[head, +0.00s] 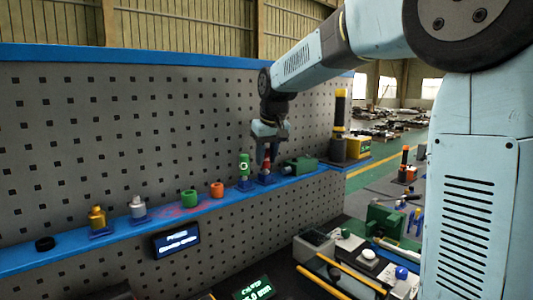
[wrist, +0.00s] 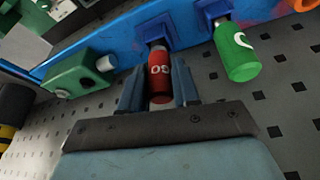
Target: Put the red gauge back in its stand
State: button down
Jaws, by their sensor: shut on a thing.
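The red gauge (wrist: 159,78) is between the two fingers of my gripper (wrist: 157,84), which is shut on it. Its narrow grey end points at a blue stand (wrist: 157,29) on the shelf and meets or enters it; the depth cannot be told. In the head view the red gauge (head: 267,160) looks upright, directly above its blue stand (head: 266,179), with my gripper (head: 268,146) around its upper part. A green gauge (head: 244,165) stands in the neighbouring blue stand (head: 244,184) on the left; it also shows in the wrist view (wrist: 236,52).
A green block-shaped device (head: 300,165) lies close on the right of the red gauge. An orange ring (head: 217,189), a green ring (head: 189,198), and silver (head: 137,207) and gold (head: 96,218) pieces sit further left on the blue shelf. A grey perforated panel (head: 150,120) rises behind.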

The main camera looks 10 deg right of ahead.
jog(key=c, duration=0.7)
grip_release()
jog(key=shift+f, duration=0.1)
jog(key=shift+c, duration=0.2)
jog(key=shift+v, duration=2.5)
jog(key=v, duration=1.3)
jog(key=s+d+f+m, duration=0.1)
jog(key=s+d+f, duration=0.3)
jog(key=s+f, duration=0.4)
jog(key=s+d+f+m+t, duration=0.1)
jog(key=s+d+f, duration=0.3)
jog(key=s+f, duration=0.3)
jog(key=s+d+f+m+h, duration=0.1)
jog(key=s+d+f, duration=0.3)
jog(key=s+f, duration=0.4)
jog(key=shift+s+d+f+m+t, duration=0.4)
jog(key=shift+s+m, duration=0.1)
jog(key=shift+s, duration=0.65)
